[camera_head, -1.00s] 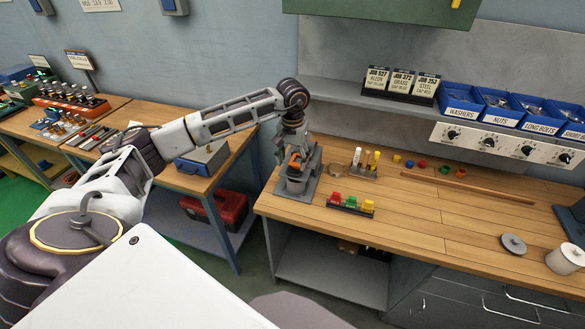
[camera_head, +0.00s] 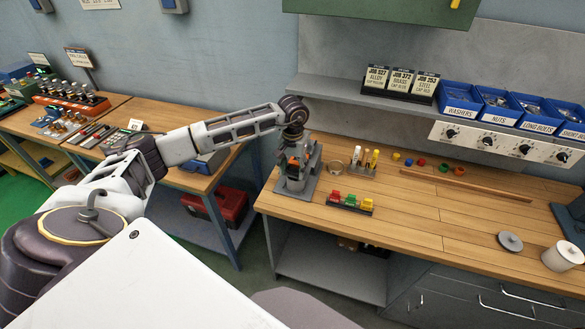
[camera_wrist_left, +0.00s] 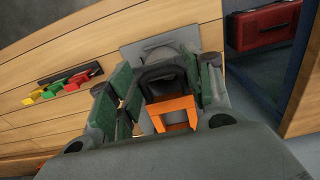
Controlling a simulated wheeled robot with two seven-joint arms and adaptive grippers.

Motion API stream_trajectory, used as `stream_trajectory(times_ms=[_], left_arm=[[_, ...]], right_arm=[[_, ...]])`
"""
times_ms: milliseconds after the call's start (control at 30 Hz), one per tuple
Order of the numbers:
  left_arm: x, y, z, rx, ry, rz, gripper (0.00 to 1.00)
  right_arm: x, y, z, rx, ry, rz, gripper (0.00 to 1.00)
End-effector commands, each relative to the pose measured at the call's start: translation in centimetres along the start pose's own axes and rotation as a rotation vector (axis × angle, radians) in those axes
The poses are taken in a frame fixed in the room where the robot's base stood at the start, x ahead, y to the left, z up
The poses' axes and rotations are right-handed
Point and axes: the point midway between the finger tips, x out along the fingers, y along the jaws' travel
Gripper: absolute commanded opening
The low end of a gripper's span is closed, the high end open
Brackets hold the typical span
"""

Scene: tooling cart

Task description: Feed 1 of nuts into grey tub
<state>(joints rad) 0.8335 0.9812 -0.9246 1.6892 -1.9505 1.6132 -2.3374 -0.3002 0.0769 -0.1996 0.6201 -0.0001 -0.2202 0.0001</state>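The blue bin labelled NUTS (camera_head: 494,108) stands on the shelf between the WASHERS and LONG BOLTS bins; single nuts are too small to make out. A pale grey tub (camera_head: 563,258) stands at the bench's right end. My left gripper (camera_head: 296,160) is low over a grey stand (camera_head: 309,184) at the bench's left end, far from bin and tub. In the left wrist view its green-padded fingers (camera_wrist_left: 164,88) are apart, with a dark part of the stand and an orange piece (camera_wrist_left: 174,114) between them. Contact cannot be told. My right gripper is not in view.
A grey disc (camera_head: 510,242) lies beside the tub. A small rack of red, green and yellow pieces (camera_head: 350,204) and a holder with bottles (camera_head: 362,168) stand near the left gripper. A long wooden strip (camera_head: 466,184) lies across the bench. The middle front is clear.

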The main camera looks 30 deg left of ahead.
Motion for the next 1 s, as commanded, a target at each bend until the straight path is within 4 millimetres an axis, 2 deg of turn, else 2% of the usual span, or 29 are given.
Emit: stream_trajectory(times_ms=[33, 200, 267, 533, 1000], left_arm=[[0.0, -0.1, 0.0, -0.002, 0.0, -0.002, 0.35], [0.0, -0.2, 0.0, -0.002, 0.0, -0.003, 0.13], [0.0, -0.2, 0.0, -0.003, -0.001, -0.003, 0.08], [0.1, -0.2, -0.6, -0.005, 0.001, -0.004, 0.07], [0.2, -0.2, -3.4, -0.006, 0.002, -0.003, 0.07]], right_arm=[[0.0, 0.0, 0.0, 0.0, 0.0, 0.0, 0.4], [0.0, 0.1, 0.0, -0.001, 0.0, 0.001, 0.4], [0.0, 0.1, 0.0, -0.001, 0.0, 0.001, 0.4], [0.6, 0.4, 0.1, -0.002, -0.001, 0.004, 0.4], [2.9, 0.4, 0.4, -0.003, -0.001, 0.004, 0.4]])
